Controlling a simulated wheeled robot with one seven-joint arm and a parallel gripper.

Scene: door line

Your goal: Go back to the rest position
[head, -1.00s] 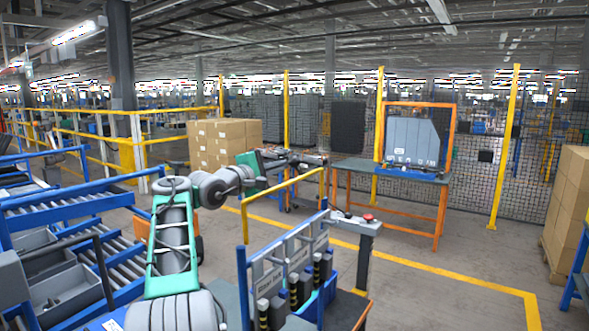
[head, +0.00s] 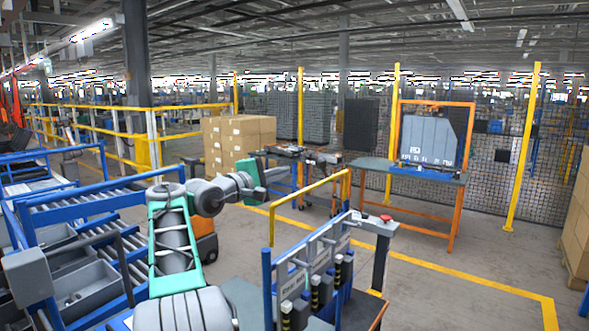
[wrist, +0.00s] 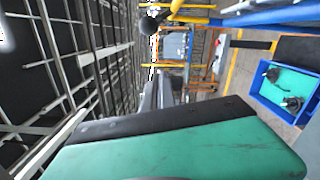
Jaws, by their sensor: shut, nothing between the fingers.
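My arm rises from the lower left of the head view, bends at a grey elbow and reaches right to a teal wrist part. My gripper (head: 279,174) is at the far end of it, small against the cluttered background. It is shut and I see nothing held in it. It hangs in the air, left of the yellow rail and in front of the carton stack and a cart. In the wrist view a teal and black part of my own arm fills the lower middle and hides much of the scene.
Blue roller racks (head: 85,205) stand close on the left. A blue-framed stand (head: 305,270) with a yellow rail (head: 310,187) is close on the right. An orange-legged table (head: 425,172) stands behind. A blue tray (wrist: 263,100) shows in the wrist view.

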